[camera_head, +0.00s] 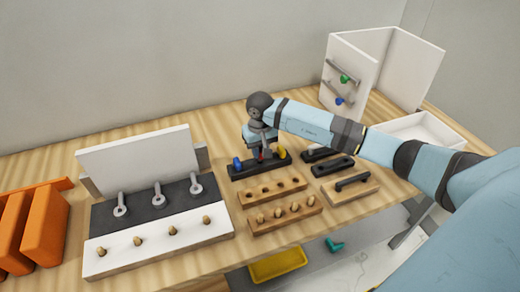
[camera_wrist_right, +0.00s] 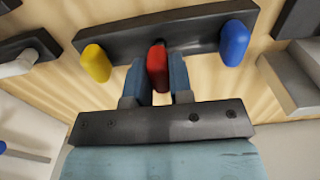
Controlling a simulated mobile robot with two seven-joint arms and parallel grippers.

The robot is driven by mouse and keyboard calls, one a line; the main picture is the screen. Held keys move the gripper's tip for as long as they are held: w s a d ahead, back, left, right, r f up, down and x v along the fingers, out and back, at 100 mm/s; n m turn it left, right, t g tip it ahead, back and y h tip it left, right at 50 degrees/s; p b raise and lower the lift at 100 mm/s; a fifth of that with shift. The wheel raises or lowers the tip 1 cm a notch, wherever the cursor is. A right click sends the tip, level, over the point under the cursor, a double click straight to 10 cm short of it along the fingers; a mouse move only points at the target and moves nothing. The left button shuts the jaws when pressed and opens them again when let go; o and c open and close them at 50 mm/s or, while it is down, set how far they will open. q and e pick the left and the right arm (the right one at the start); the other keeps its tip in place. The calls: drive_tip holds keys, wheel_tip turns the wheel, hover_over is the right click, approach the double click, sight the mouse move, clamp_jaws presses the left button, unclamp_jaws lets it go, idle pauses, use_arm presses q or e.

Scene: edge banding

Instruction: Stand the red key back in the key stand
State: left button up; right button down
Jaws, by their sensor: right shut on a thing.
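The red key (camera_wrist_right: 157,62) stands between the fingers of my right gripper (camera_wrist_right: 158,78) in the right wrist view. The gripper is shut on it. The key is at the middle of the dark key stand (camera_wrist_right: 200,25), between a yellow key (camera_wrist_right: 96,62) and a blue key (camera_wrist_right: 233,43). I cannot tell whether its lower end is seated in the stand. In the head view the right gripper (camera_head: 264,150) is over the middle of the stand (camera_head: 245,172), and only a bit of red (camera_head: 262,156) shows. My left gripper is not in view.
Wooden peg blocks (camera_head: 285,216) lie in front of the stand. Black handles (camera_head: 334,167) lie to its right. A white-and-black panel fixture (camera_head: 155,240) is at left, beside orange blocks (camera_head: 45,222). A white cabinet (camera_head: 350,75) and a tray (camera_head: 425,131) are at the back right.

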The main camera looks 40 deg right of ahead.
drive_tip(key=shift+f+b, duration=1)
drive_tip(key=shift+f, duration=0.05)
idle(0.7)
drive_tip(key=c, duration=0.9)
unclamp_jaws()
drive_tip(key=shift+c, duration=0.2)
drive_tip(key=shift+r, duration=0.15)
drive_tip(key=shift+r+p, duration=0.95)
drive_tip(key=shift+r, duration=1.45)
drive_tip(key=shift+f, duration=0.1)
